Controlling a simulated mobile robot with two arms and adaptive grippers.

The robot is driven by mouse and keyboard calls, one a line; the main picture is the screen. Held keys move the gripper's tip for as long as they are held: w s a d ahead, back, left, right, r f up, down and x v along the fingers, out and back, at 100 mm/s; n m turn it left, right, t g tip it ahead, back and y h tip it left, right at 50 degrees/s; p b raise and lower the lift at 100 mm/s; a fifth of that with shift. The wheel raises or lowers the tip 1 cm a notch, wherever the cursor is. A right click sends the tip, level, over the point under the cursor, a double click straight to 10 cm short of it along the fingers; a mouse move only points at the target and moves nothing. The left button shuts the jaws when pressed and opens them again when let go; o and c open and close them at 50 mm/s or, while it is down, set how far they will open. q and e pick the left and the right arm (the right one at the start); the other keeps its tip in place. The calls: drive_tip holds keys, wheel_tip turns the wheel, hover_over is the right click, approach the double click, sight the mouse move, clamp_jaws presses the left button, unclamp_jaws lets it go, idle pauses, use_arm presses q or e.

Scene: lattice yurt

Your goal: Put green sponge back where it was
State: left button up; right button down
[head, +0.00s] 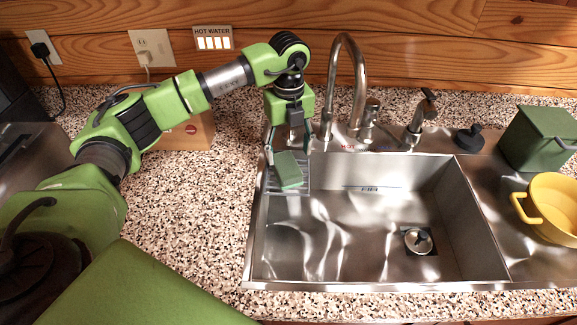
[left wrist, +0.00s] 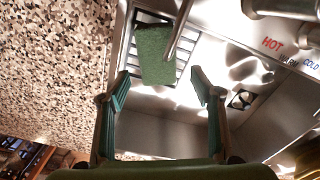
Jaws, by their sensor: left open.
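The green sponge (head: 288,170) lies on a small slotted rack (head: 304,181) at the back left corner of the steel sink (head: 350,230). In the left wrist view the sponge (left wrist: 155,56) rests on the rack's bars (left wrist: 183,54), beyond my fingertips. My left gripper (head: 288,150) hangs just above and behind the sponge, pointing down. Its two fingers (left wrist: 160,85) are spread apart with nothing between them. A thin metal rod crosses near the sponge's right edge in the left wrist view. My right gripper is not in view.
The faucet (head: 358,85) stands right of my left gripper. A soap dispenser (head: 420,115), a dark stopper (head: 470,138), a green bin (head: 540,138) and a yellow pot (head: 552,207) are farther right. A cardboard box (head: 190,132) sits behind my left arm. The speckled counter (head: 200,210) left of the sink is clear.

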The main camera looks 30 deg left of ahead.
sight(288, 165)
use_arm(q)
drive_tip(key=shift+r+b, duration=0.45)
drive_tip(key=shift+r, duration=2.15)
